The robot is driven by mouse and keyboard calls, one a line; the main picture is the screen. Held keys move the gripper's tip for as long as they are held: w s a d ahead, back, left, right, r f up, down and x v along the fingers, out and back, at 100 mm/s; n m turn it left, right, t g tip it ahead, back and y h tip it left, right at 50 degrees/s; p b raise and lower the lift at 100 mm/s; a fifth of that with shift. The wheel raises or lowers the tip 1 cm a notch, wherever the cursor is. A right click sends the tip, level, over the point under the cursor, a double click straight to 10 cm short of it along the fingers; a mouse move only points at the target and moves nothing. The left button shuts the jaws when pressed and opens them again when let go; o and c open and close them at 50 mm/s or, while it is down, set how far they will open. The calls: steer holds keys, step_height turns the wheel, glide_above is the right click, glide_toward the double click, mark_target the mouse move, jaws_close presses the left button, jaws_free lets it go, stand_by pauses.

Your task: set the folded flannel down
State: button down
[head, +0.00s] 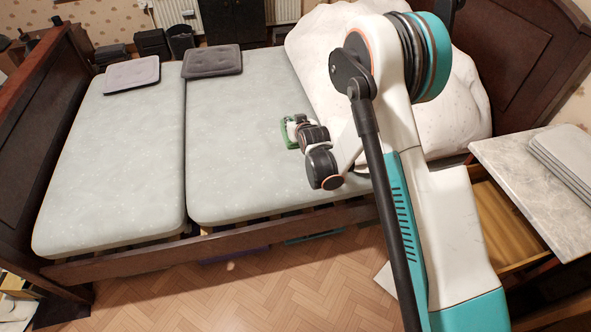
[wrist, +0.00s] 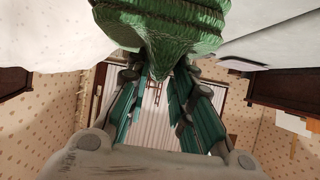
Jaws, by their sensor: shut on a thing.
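The folded flannel (wrist: 165,22) is green and ribbed, at the top of the wrist view. My gripper (wrist: 160,72) is shut on it, with the teal and grey fingers on either side of its narrow lower part. In the head view, my gripper (head: 297,127) is over the right-hand mattress (head: 235,150), beside the white bedding. A little of the green flannel (head: 284,131) shows at its left side there; the rest is hidden by my gripper. I cannot tell whether the flannel touches the mattress.
A bulky white duvet (head: 460,105) fills the right of the bed. The left mattress (head: 115,150) is otherwise clear. An open drawer (head: 505,225) and a marble-topped cabinet (head: 545,190) stand at right.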

step_height(320, 180, down, 20)
steer(key=b, duration=0.6)
steer(key=shift+r+b, duration=0.15)
steer(key=shift+b, duration=0.15)
steer(key=c, duration=1.4)
jaws_free()
steer(key=shift+r, duration=0.1)
